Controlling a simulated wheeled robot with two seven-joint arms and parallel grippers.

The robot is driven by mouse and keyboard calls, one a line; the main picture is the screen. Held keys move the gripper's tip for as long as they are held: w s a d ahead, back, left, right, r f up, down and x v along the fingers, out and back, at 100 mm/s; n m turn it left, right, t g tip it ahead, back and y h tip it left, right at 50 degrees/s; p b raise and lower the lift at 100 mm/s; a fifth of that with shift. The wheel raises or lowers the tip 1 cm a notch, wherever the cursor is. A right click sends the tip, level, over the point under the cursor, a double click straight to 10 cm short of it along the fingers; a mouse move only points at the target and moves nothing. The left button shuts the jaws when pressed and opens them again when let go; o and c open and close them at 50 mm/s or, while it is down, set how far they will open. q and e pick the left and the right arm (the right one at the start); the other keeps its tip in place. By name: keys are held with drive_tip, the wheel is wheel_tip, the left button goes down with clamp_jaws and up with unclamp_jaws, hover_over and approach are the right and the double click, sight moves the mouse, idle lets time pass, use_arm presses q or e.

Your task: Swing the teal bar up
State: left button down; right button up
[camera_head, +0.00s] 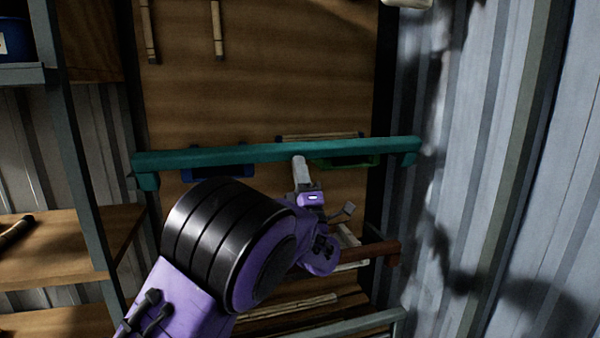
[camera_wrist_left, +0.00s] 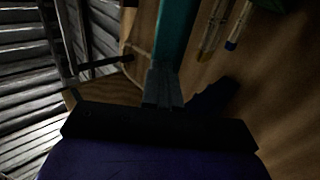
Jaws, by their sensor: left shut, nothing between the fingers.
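The teal bar (camera_head: 270,153) runs nearly level across the wooden back panel in the head view, its right end slightly higher. It has a short bracket piece at each end. My left gripper (camera_head: 299,163) is shut and empty, with its fingertips up at the bar's lower edge, right of its middle. I cannot tell whether they touch it. In the left wrist view the teal bar (camera_wrist_left: 175,30) stretches away just beyond the shut fingers (camera_wrist_left: 164,78). My right gripper is not in view.
A blue bin (camera_head: 232,170) and a green bin (camera_head: 345,162) sit behind the bar. A brown beam (camera_head: 370,252) is lower right. Shelves (camera_head: 40,255) stand at left, and a corrugated metal wall (camera_head: 490,160) closes the right side. Rattan poles (camera_head: 217,30) hang above.

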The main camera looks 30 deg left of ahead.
use_arm(q)
drive_tip(key=shift+w+a, duration=0.1)
drive_tip(key=shift+x, duration=0.8)
drive_tip(key=shift+r, duration=0.15)
drive_tip(key=shift+r, duration=0.1)
drive_tip(key=s+d+f+b, duration=0.1)
drive_tip(key=s+d+b, duration=0.2)
drive_tip(key=s+d, duration=0.3)
drive_tip(key=shift+s+d+f, duration=0.2)
drive_tip(key=shift+d+f, duration=0.2)
drive_tip(key=shift+d, duration=0.35)
